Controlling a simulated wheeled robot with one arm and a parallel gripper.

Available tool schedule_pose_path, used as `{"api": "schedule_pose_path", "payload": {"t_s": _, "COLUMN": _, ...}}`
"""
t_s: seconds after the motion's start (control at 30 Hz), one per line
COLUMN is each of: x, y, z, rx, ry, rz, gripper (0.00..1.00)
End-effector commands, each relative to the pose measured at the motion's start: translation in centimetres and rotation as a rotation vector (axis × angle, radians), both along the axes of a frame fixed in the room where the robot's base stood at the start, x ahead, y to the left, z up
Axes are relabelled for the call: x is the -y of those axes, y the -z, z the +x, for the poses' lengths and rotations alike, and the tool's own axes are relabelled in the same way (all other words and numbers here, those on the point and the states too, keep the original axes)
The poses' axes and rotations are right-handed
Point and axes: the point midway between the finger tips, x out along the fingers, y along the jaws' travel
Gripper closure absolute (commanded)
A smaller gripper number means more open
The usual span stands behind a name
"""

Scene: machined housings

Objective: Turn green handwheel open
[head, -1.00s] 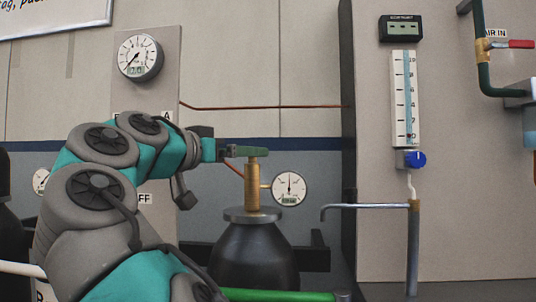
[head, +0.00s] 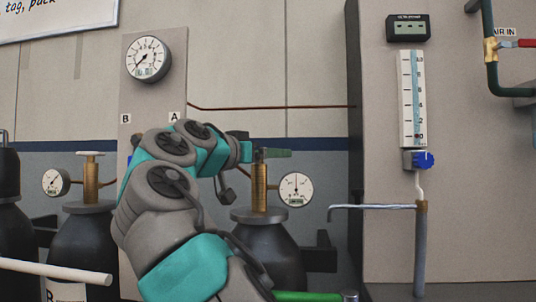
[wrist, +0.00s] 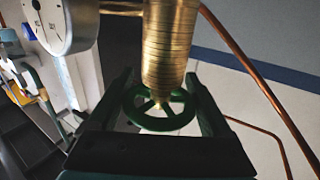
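The green handwheel (wrist: 178,122) shows in the wrist view, on the end of a brass valve stem (wrist: 168,45). My gripper (wrist: 160,90) has one finger on each side of the wheel. The fingers lie close to its rim; I cannot tell whether they press on it. In the head view the brass valve (head: 259,190) stands upright on a dark cylinder (head: 268,250). There my gripper (head: 277,153) is level with the valve's top, and the wheel cannot be told apart from it.
A round gauge (head: 296,189) sits just right of the valve; it is close by in the wrist view too (wrist: 62,22). A cylinder with a pale handwheel (head: 90,154) stands left. A grey panel with a flow tube (head: 411,100) is at right. A thin copper line (head: 270,107) crosses the wall.

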Motion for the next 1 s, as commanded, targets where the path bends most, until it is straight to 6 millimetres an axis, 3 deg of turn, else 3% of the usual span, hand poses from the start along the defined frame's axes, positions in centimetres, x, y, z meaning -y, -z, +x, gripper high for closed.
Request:
{"api": "schedule_pose_path", "payload": {"t_s": 0.07, "x": 0.00, "y": 0.00, "z": 0.00, "rx": 0.000, "ry": 0.000, "rz": 0.000, "gripper": 0.27}}
{"api": "schedule_pose_path", "payload": {"t_s": 0.5, "x": -0.02, "y": 0.02, "z": 0.01, "rx": 0.000, "ry": 0.000, "rz": 0.000, "gripper": 0.75}}
{"api": "schedule_pose_path", "payload": {"t_s": 1.0, "x": -0.26, "y": 0.79, "z": 0.18, "rx": 0.000, "ry": -0.149, "rz": 0.004, "gripper": 0.75}}
